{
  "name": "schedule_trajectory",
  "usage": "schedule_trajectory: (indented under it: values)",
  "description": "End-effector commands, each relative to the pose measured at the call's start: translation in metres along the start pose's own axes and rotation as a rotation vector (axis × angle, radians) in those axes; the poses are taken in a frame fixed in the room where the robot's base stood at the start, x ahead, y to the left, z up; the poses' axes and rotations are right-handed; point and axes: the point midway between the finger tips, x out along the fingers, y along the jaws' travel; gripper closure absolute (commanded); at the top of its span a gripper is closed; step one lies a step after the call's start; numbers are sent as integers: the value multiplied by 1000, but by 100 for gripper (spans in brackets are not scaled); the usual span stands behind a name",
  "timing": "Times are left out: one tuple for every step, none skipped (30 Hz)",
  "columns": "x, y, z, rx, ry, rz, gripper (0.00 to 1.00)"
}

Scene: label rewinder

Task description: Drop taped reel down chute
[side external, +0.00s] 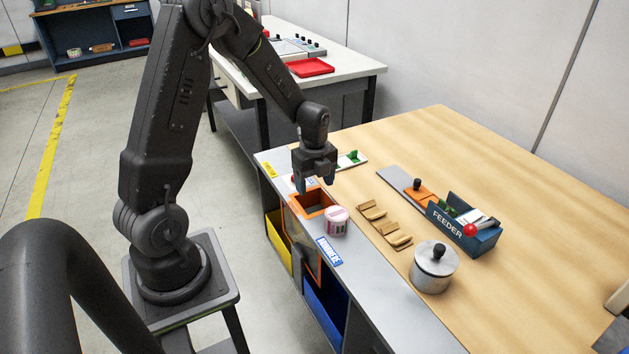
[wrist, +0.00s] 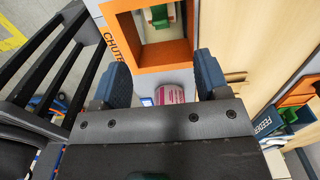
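The reel (side external: 337,220), a small pink and white roll, stands on the grey strip of the bench, just right of the chute's orange frame. My gripper (side external: 315,183) is above the far part of the chute opening (side external: 299,200), pointing down, apart from the reel. Its two fingers are spread with nothing between them. In the wrist view my gripper (wrist: 160,82) is open, and the reel (wrist: 170,93) shows beyond it, partly hidden by the gripper body. The orange chute frame (wrist: 165,55), marked CHUTE, lies ahead of the fingers. I cannot make out any tape.
A lidded metal pot (side external: 434,270), tan pieces (side external: 385,225) and a blue FEEDER box (side external: 465,225) stand right of the reel. A green part (side external: 352,158) lies beyond my gripper. Yellow (side external: 279,240) and blue (side external: 325,305) bins sit below the bench edge. The wooden top at the right is mostly clear.

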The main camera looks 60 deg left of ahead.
Motion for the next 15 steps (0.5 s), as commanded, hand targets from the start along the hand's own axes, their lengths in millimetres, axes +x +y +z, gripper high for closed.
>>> schedule_trajectory:
  values:
    - [0,0,0,0,0,0,27]
    - [0,0,0,0,0,0,24]
    - [0,0,0,0,0,0,20]
    - [0,0,0,0,0,0,17]
    - [0,0,0,0,0,0,17]
    - [0,0,0,0,0,0,17]
    - [0,0,0,0,0,0,17]
    - [0,0,0,0,0,0,17]
    - [0,0,0,0,0,0,17]
    - [0,0,0,0,0,0,17]
    - [-1,0,0,0,0,0,17]
    - [-2,0,0,0,0,0,17]
    - [-4,0,0,0,0,-1,17]
    - [-6,0,0,0,-1,-1,17]
    - [-10,-1,0,0,-1,-3,17]
